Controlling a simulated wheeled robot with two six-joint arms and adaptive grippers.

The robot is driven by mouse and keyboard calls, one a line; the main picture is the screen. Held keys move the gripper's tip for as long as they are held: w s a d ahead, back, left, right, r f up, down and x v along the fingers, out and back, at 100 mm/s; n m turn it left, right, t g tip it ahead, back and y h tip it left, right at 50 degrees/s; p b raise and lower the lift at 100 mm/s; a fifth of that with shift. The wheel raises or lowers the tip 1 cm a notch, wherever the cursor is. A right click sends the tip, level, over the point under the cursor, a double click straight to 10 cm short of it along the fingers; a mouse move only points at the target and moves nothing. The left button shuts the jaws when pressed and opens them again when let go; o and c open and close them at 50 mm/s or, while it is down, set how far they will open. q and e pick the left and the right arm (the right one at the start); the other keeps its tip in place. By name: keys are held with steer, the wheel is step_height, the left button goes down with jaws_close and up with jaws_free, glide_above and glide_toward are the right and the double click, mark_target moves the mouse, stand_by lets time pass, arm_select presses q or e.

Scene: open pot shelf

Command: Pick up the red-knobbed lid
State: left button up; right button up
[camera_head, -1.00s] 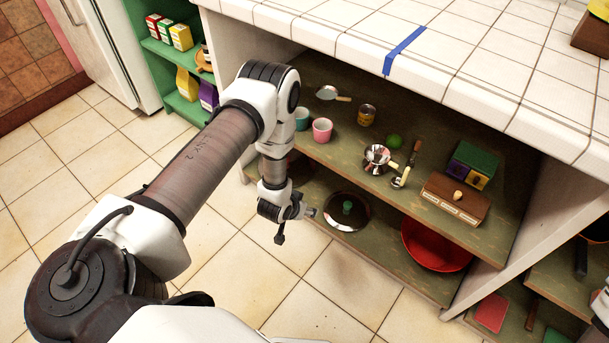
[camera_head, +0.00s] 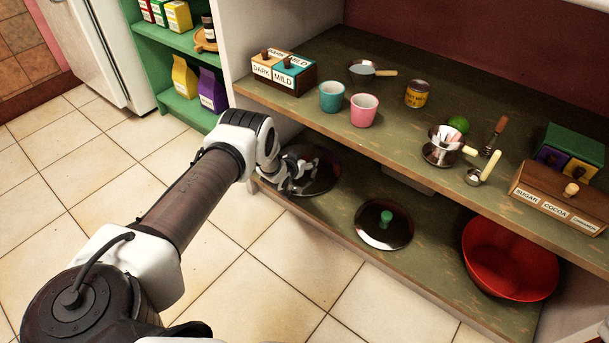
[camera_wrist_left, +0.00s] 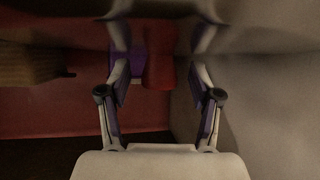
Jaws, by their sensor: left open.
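The red-knobbed lid (camera_head: 322,178) is a dark, shiny disc at the left end of the lower shelf. My left gripper (camera_head: 296,176) is in front of it and covers its left part and knob in the head view. In the left wrist view, the open fingers (camera_wrist_left: 160,92) stand on either side of a red knob (camera_wrist_left: 160,68). I cannot tell whether they touch it. The lid's shiny surface (camera_wrist_left: 160,22) mirrors the fingers there. My right gripper is not in view.
A green-knobbed lid (camera_head: 372,237) and a red bowl (camera_head: 510,262) sit to the right on the lower shelf (camera_head: 440,218). The upper shelf (camera_head: 330,112) overhangs, with a teal cup (camera_head: 332,97), a pink cup (camera_head: 364,110) and other items. The floor in front is clear.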

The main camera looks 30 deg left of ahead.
arm_select(q)
steer(key=shift+w+r, duration=0.1)
jaws_close()
steer(key=shift+r, duration=0.15)
